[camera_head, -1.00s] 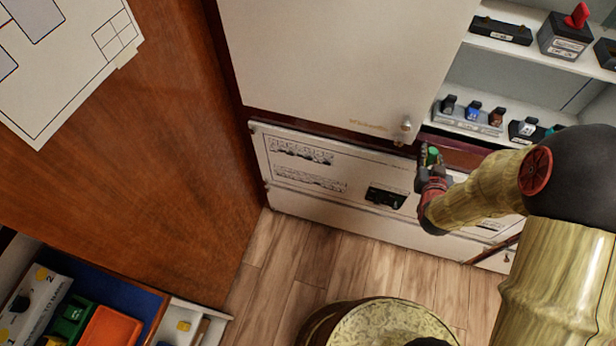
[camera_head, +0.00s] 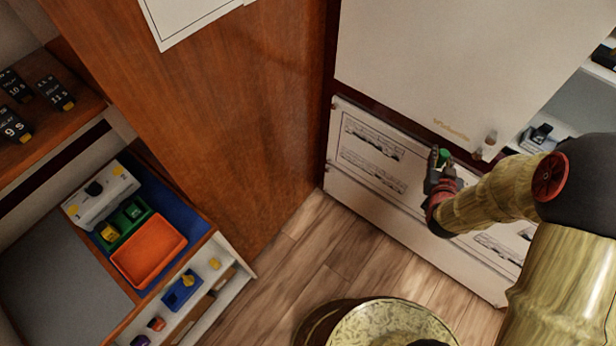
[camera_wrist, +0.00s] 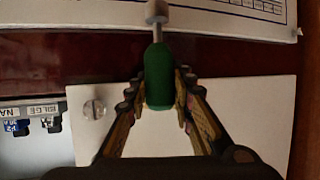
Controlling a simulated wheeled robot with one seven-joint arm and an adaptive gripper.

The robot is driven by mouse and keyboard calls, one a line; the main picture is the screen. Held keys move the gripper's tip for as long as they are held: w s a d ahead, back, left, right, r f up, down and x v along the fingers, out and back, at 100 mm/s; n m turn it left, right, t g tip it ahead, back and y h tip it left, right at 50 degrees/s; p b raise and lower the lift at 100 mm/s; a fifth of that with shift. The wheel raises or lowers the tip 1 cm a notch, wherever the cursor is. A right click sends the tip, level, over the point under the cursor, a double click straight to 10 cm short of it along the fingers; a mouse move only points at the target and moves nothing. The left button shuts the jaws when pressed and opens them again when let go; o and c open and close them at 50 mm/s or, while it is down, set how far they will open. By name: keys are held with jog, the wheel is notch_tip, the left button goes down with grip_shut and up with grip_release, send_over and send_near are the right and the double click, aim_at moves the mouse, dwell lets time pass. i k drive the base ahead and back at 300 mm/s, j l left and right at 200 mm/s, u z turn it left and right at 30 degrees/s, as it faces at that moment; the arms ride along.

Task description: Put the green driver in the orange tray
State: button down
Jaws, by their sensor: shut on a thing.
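My gripper (camera_head: 441,170) is shut on the green driver (camera_head: 445,155), in front of the white cabinet front on the right. In the wrist view the driver (camera_wrist: 159,76) has a green handle between the two fingers (camera_wrist: 160,98), with its metal shaft pointing to the top of the picture. The orange tray (camera_head: 149,252) lies at the lower left in the head view, on a blue surface, well apart from my gripper. The tray looks empty.
A green bin (camera_head: 125,219) with a yellow item and a white switch box (camera_head: 100,195) stand beside the tray. A shelf with colored knobs (camera_head: 181,291) is in front of it. A brown wood panel (camera_head: 230,120) rises between tray and cabinet.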

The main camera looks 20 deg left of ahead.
aim_at(151, 252)
jog(key=u, duration=0.5)
jog(key=i+l+u, duration=0.1)
jog(key=u, duration=0.35)
jog(key=l+u, duration=0.2)
jog(key=u, duration=0.3)
jog(key=l+u, duration=0.1)
jog(key=u, duration=0.35)
jog(key=l+u, duration=0.1)
jog(key=u, duration=0.4)
jog(key=l+u, duration=0.15)
jog(key=u, duration=0.3)
jog(key=i+j+u, duration=0.1)
jog(key=i+u, duration=0.25)
jog(key=i+j+u, duration=0.1)
jog(key=u, duration=0.2)
jog(key=i+l, duration=0.05)
